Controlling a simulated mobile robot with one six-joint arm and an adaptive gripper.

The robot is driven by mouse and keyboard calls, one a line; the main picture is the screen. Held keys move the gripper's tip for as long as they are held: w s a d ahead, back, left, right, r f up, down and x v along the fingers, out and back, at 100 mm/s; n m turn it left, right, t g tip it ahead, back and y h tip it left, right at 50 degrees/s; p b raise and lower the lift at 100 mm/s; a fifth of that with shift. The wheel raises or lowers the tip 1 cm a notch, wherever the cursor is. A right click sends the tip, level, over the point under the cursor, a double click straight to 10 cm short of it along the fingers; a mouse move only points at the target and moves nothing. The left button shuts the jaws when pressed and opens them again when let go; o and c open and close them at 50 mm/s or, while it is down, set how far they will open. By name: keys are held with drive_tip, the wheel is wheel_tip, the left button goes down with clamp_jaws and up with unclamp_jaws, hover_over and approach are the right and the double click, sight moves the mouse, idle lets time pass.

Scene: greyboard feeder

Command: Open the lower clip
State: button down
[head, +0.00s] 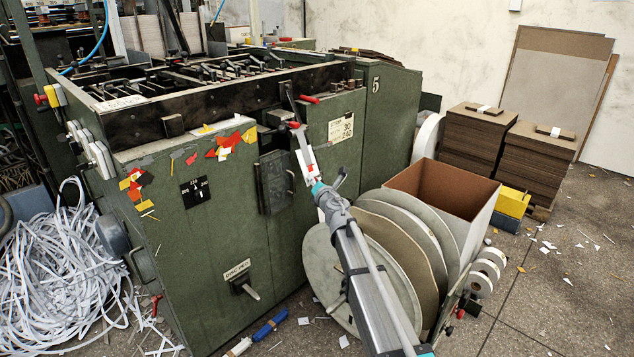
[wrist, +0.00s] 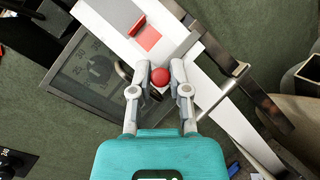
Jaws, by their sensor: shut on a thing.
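My gripper (wrist: 160,85) is shut on a round red knob (wrist: 160,76), with one finger on each side of it in the wrist view. The knob sits on a metal bar at the edge of a long white plate (wrist: 115,20), which seems to be the lower clip's part. In the head view my gripper (head: 312,174) is at the lower end of this white plate (head: 304,148), on the front of the green machine. The clip's latch and hinge are hard to make out.
A dark framed panel (wrist: 88,72) is close on the left of my fingers. A crate (head: 450,178) and large discs (head: 412,240) stand right of my arm. White strips (head: 60,265) are heaped at the left.

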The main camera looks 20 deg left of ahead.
drive_tip(key=shift+a+r, duration=0.1)
drive_tip(key=shift+w+d+r+n+g+y+p, duration=0.15)
drive_tip(key=shift+d+n+g+y+p, duration=0.25)
drive_tip(key=shift+g+y, duration=0.4)
drive_tip(key=shift+w+d+r+n+g+y+p, duration=0.1)
drive_tip(key=shift+d+n+g+y+p, duration=0.25)
drive_tip(key=shift+g, duration=0.65)
drive_tip(key=n+g+y, duration=0.1)
drive_tip(key=d+g+y, duration=0.1)
drive_tip(key=g, duration=0.1)
drive_tip(key=shift+w+r+n, duration=0.2)
drive_tip(key=shift+w+n, duration=0.15)
drive_tip(key=w+d+n+g+b, duration=0.1)
drive_tip(key=w+n+g+b, duration=0.1)
drive_tip(key=g, duration=0.8)
drive_tip(key=w+d+n+g+h+b, duration=0.1)
drive_tip(key=w+n+g, duration=0.3)
drive_tip(key=g, duration=0.7)
drive_tip(key=shift+d+n+b, duration=0.4)
drive_tip(key=shift+n+b, duration=0.45)
drive_tip(key=shift+n, duration=0.25)
drive_tip(key=shift+w+r, duration=0.1)
